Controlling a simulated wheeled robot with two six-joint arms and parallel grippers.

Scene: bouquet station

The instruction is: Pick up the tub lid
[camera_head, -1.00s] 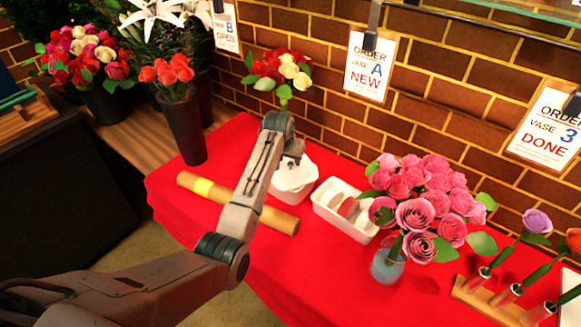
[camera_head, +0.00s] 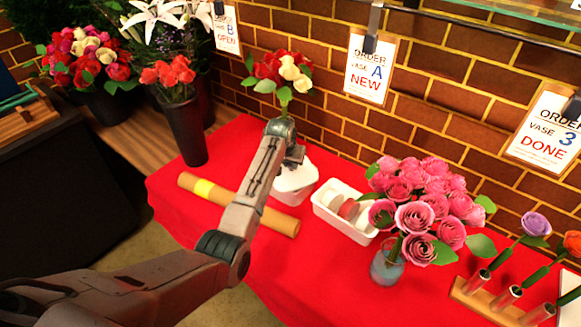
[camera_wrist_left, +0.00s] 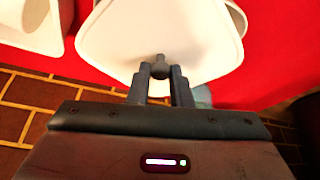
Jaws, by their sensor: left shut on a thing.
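The white tub lid (camera_wrist_left: 160,30) fills the top middle of the left wrist view. My left gripper (camera_wrist_left: 160,72) is shut on the small knob of the lid. In the head view the white lid and tub (camera_head: 296,178) are at the middle of the red table, partly hidden by my left gripper (camera_head: 293,158). A curved white edge of the tub shows beside the lid at the upper right of the wrist view. The head view does not clearly show how far the lid is from the tub. My right gripper is in neither view.
A white tray (camera_head: 322,214) with several items stands just right of the tub. A brown paper roll (camera_head: 278,222) lies in front of the tub. A brick wall (camera_head: 330,125) closes the back.

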